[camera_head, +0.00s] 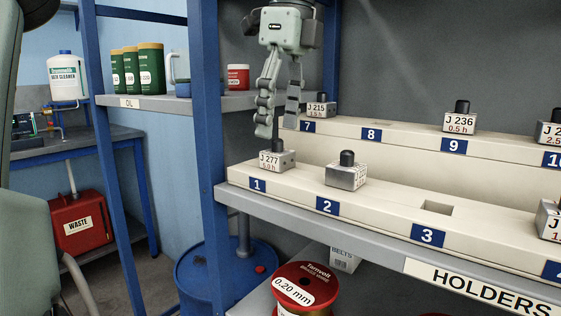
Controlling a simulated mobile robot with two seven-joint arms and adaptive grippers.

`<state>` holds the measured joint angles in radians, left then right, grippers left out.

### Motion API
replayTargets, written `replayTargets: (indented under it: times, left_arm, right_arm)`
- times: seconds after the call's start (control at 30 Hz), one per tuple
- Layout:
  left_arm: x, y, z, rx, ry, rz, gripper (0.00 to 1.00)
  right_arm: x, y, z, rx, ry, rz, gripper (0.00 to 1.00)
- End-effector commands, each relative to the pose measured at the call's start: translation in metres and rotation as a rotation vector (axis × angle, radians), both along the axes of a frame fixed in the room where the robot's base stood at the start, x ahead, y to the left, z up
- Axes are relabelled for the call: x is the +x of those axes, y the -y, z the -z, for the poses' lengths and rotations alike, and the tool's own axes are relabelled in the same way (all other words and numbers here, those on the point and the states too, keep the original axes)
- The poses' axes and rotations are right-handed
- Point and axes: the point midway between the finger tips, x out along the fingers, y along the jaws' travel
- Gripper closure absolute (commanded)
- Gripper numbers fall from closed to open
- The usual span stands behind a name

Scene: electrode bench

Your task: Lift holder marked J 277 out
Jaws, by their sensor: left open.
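The holder marked J 277 (271,162) is a small grey metal block with a white label and a dark upright stem. It sits in the front row of the cream rack (390,205), at the place marked 1. My left gripper (278,122) hangs above it, pointing down, open. Its fingers are above the block, close around or just behind the top of the stem; I cannot tell which. Part of the stem is hidden near the fingertips. My right gripper is not in view.
Another holder (346,176) stands close by at place 2. Place 3 has an empty slot (438,207). Behind are holders J 215 (317,108), near my gripper, and J 236 (459,122). A blue shelf post (205,130) stands just left of the rack.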

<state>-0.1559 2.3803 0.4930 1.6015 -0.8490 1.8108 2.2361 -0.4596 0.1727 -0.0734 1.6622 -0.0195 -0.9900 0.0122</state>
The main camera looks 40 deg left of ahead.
Motion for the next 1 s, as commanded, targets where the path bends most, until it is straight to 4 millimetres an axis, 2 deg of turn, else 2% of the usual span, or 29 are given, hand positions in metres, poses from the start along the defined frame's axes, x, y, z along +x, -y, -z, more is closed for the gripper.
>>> replayTargets:
  times: [0.07,0.2,0.3,0.57,0.67,1.0]
  left_arm:
    - [0.001,-0.002,0.011,-0.004,-0.004,0.002,0.34]
    - [0.002,-0.006,0.033,-0.004,-0.003,0.003,0.34]
    - [0.002,-0.007,0.042,-0.003,-0.001,0.001,0.34]
    - [0.002,-0.008,0.045,-0.002,0.000,0.000,0.34]
    - [0.002,-0.008,0.045,-0.001,-0.001,0.000,0.44]
    - [0.002,-0.008,0.045,-0.001,-0.001,0.000,0.86]
  right_arm:
    - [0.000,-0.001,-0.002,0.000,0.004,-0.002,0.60]
    - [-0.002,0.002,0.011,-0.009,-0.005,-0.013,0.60]
    - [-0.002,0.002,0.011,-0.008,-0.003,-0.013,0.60]
    - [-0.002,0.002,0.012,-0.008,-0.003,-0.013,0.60]
    - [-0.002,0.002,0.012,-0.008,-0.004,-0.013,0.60]
    - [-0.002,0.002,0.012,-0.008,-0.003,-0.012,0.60]
